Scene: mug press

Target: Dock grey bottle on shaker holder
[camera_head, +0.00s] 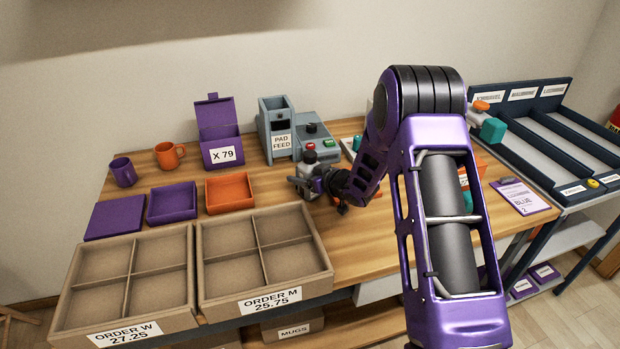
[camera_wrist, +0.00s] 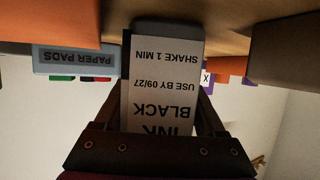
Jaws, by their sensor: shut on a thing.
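My gripper (camera_head: 312,186) is shut on the grey bottle (camera_head: 309,172) above the wooden table, in front of the grey machine. In the head view the bottle is small, with a dark top, and partly covered by the gripper. In the wrist view the bottle (camera_wrist: 168,38) stands between the two fingers, its white label reading INK BLACK and appearing upside down. I cannot make out for sure which thing is the shaker holder; a grey unit (camera_head: 318,143) with a dark knob and red and green buttons stands just behind the bottle.
The PAD FEED box (camera_head: 276,124) adjoins the grey unit. An orange tray (camera_head: 230,192), a purple tray (camera_head: 172,203) and the ORDER M crate (camera_head: 318,276) lie to the left and front. A slotted rack (camera_head: 550,134) stands right. My arm hides part of the table.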

